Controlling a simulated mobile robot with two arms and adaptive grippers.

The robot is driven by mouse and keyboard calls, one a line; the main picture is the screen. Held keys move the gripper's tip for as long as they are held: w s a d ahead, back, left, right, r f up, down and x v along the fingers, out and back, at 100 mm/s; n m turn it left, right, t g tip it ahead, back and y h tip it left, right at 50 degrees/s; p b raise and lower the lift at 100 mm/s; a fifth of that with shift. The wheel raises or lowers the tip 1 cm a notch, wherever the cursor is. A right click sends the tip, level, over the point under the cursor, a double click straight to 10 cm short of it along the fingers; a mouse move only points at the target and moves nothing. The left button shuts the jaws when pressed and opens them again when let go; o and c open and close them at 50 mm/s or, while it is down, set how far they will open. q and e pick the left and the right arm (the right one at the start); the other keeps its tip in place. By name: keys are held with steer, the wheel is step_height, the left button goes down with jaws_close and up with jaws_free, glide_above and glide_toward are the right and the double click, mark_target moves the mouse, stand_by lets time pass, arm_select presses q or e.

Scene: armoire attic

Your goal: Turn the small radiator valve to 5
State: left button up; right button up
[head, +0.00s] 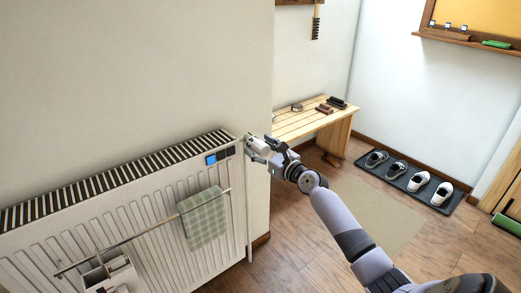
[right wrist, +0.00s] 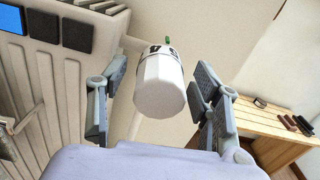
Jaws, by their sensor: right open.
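The small radiator valve is a white faceted knob (right wrist: 160,84) in the right wrist view, with black markings near its far rim and a small green mark just beyond them. The markings are foreshortened, so I cannot surely read the setting. In the head view the knob (head: 258,146) sits by the radiator's upper right corner. My right gripper (head: 263,151) is at it, partly covering it. In the right wrist view my right gripper's fingers (right wrist: 161,82) stand open on both sides of the knob, with visible gaps. My left gripper is out of view.
The white radiator (head: 150,215) has a dark-and-blue panel (head: 219,156) near the valve, and a rail with a green checked towel (head: 203,218). A wall edge stands close behind the valve.

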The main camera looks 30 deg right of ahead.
steer(key=shift+c, duration=0.5)
steer(key=c, duration=1.1)
